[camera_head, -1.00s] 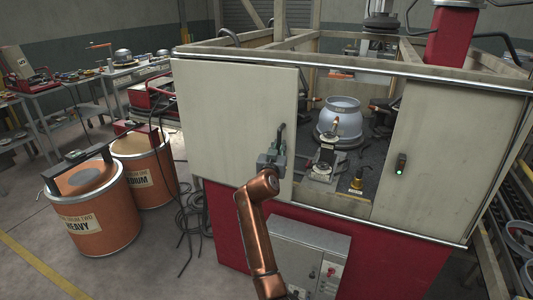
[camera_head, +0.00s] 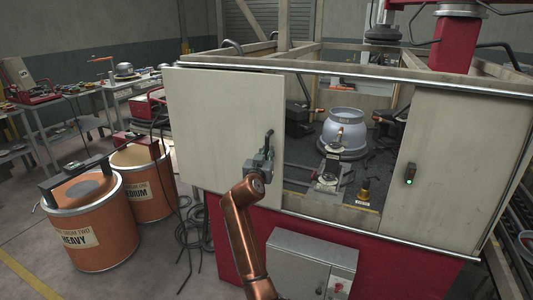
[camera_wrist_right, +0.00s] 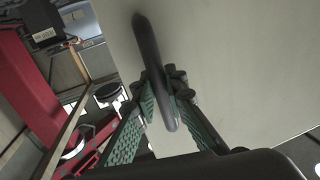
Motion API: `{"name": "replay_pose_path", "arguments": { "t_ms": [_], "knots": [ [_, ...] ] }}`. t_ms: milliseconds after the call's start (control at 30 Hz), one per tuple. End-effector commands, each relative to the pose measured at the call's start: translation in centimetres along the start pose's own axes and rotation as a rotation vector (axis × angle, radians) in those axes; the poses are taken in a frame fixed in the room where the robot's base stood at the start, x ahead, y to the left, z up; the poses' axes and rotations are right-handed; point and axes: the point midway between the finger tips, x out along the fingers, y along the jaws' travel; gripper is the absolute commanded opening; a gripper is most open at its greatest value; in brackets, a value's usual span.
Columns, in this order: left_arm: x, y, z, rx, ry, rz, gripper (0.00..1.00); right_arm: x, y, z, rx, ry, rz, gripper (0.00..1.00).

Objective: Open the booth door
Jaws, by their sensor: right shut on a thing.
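The booth door (camera_head: 215,120) is a pale sliding panel at the left of the booth front, and it stands partly open. Its dark bar handle (camera_head: 269,138) is near its right edge. My right gripper (camera_head: 262,160) is at this handle. In the right wrist view the green-padded fingers (camera_wrist_right: 160,106) are shut on the dark handle (camera_wrist_right: 150,50), one on each side. The opening right of the door shows a grey cylinder (camera_head: 343,132) on a fixture inside. My left gripper is not in view.
A grey control box (camera_head: 310,262) juts out below. Orange drums (camera_head: 92,222) and loose cables (camera_head: 192,225) stand at the left.

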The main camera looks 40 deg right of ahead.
Motion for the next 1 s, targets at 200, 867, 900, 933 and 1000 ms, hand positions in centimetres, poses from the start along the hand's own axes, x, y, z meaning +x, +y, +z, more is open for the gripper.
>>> {"name": "replay_pose_path", "arguments": {
  "t_ms": [200,867,900,933,1000],
  "knots": [
    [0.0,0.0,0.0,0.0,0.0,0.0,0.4,0.0,-0.1,0.1,0.0,-0.002,-0.002,0.25],
    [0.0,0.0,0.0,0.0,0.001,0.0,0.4,-4.2,-0.2,0.1,0.003,0.0,-0.003,0.29],
    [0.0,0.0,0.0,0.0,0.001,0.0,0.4,-5.1,-0.2,0.1,0.003,0.001,-0.003,0.29],
    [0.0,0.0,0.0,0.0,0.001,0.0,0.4,-5.8,-0.2,0.1,0.004,0.0,-0.003,0.29],
    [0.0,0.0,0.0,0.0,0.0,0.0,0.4,-7.2,-0.2,0.1,0.002,0.0,-0.004,0.29]
  ]
}}
